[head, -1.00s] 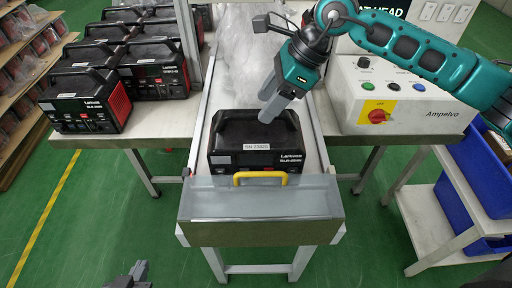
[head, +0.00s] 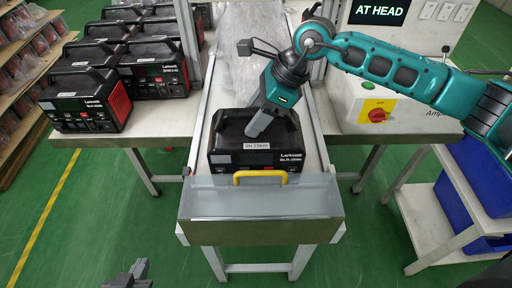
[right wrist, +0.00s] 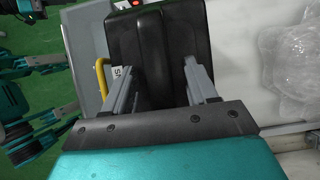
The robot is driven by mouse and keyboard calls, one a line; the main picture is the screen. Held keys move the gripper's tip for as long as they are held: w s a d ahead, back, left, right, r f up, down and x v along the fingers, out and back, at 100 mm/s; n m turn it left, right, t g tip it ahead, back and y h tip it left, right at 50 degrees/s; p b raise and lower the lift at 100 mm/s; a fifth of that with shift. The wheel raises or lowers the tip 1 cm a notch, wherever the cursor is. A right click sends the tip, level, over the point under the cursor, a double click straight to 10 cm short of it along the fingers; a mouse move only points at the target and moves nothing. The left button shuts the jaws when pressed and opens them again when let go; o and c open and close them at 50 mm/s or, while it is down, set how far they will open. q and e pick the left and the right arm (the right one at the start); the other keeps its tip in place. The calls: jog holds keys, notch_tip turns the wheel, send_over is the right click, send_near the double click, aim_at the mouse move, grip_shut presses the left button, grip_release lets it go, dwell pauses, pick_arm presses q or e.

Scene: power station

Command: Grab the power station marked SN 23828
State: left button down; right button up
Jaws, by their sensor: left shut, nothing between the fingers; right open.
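The black power station (head: 225,135) with the white label SN 23828 stands at the near end of the conveyor, and its black top also shows in the right wrist view (right wrist: 158,50). My right gripper (head: 252,133) is over its top with the fingertips pointing down at the handle area. In the right wrist view the two fingers of my right gripper (right wrist: 152,80) are apart, with the black top between and beyond them. I cannot tell whether they touch it. My left gripper (head: 138,270) shows only partly at the bottom edge, shut and empty, far from the power station.
A yellow handle (head: 260,174) is in front of the power station at the conveyor's end plate (head: 262,228). Several similar power stations (head: 85,105) stand on the left table. A control box (head: 400,105) stands to the right, with blue bins (head: 470,200) below. Plastic wrap (right wrist: 290,50) lies behind.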

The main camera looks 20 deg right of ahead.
jog(key=shift+c, duration=0.3)
jog(key=shift+f, duration=0.1)
grip_shut()
dwell(0.9)
jog(key=shift+w+r, duration=0.15)
jog(key=shift+r, duration=0.15)
